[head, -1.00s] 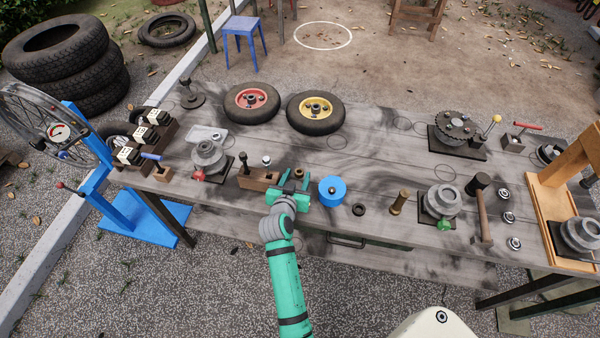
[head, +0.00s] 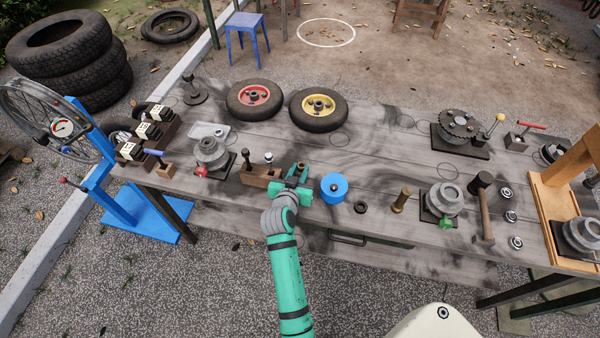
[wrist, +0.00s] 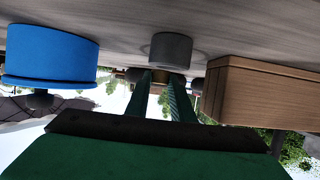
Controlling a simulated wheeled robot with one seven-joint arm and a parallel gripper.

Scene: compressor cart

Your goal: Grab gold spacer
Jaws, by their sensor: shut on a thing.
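My gripper (head: 296,178) is at the front of the workbench, between a blue round can (head: 333,188) and a wooden block (head: 262,175). In the wrist view, which shows the bench at the top, my fingers (wrist: 163,85) close in on a small gold piece (wrist: 162,76), likely the gold spacer. It sits against the end of a grey cylinder (wrist: 170,50); I cannot tell whether they are apart. My fingers hide most of the gold piece. The blue can (wrist: 50,52) and wooden block (wrist: 255,90) flank the fingers in the wrist view.
A black ring (head: 360,207) and a brass-coloured upright piece (head: 401,200) stand right of the blue can. A grey pulley (head: 212,152) is at left, and another (head: 444,200) is at right. Two wheels (head: 255,98) (head: 318,108) lie behind. The middle of the bench is largely clear.

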